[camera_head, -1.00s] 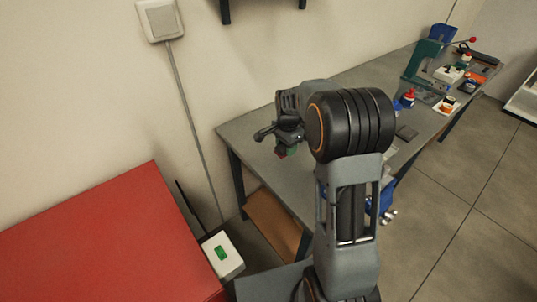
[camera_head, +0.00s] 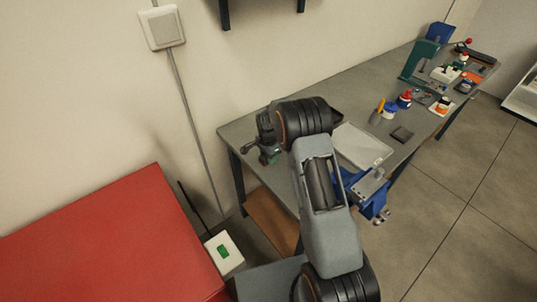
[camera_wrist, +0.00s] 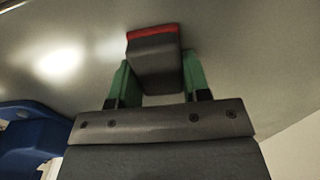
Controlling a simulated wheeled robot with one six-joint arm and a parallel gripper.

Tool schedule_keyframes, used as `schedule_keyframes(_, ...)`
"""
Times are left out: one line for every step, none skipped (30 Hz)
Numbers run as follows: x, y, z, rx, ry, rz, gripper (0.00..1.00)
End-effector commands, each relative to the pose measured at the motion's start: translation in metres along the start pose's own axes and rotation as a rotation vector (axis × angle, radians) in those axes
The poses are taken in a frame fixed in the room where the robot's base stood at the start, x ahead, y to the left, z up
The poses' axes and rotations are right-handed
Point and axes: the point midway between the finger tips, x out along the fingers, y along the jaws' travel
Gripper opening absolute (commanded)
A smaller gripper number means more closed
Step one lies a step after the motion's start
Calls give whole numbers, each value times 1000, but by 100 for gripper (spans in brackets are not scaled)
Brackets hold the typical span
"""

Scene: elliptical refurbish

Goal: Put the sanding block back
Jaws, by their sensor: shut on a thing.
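My gripper (camera_head: 268,156) is over the near left part of the grey workbench (camera_head: 243,130) in the head view. In the wrist view, the green fingers of my gripper (camera_wrist: 157,82) are shut on the sanding block (camera_wrist: 153,66). It is a dark grey block with a red strip along its far end. The block is hard to make out in the head view. A grey surface lies behind it in the wrist view; I cannot tell whether the block touches it.
A pale flat tray (camera_head: 361,146) and a blue vise (camera_head: 374,194) are right of my arm. A dark square pad (camera_head: 402,134), a blue-labelled pot (camera_head: 390,111) and a green press (camera_head: 418,62) stand farther along. A red cabinet (camera_head: 110,240) is at left.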

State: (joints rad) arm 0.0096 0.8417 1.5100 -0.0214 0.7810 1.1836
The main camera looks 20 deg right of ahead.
Motion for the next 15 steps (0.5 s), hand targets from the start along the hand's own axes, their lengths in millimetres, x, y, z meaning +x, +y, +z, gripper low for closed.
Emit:
schedule_keyframes(1,0,0,0,0,0,9)
schedule_keyframes(2,0,0,0,0,0,9)
schedule_keyframes(2,0,0,0,0,0,9)
schedule_keyframes(2,0,0,0,0,-1,9)
schedule_keyframes(2,0,0,0,0,-1,9)
schedule_keyframes(2,0,0,0,0,0,9)
schedule_keyframes(2,0,0,0,0,0,9)
schedule_keyframes(2,0,0,0,0,0,9)
schedule_keyframes(2,0,0,0,0,0,9)
schedule_keyframes(3,0,0,0,0,0,9)
schedule_keyframes(4,0,0,0,0,0,9)
schedule_keyframes(6,0,0,0,0,0,9)
schedule_keyframes(7,0,0,0,0,0,9)
schedule_keyframes(5,0,0,0,0,0,46)
schedule_keyframes(5,0,0,0,0,0,50)
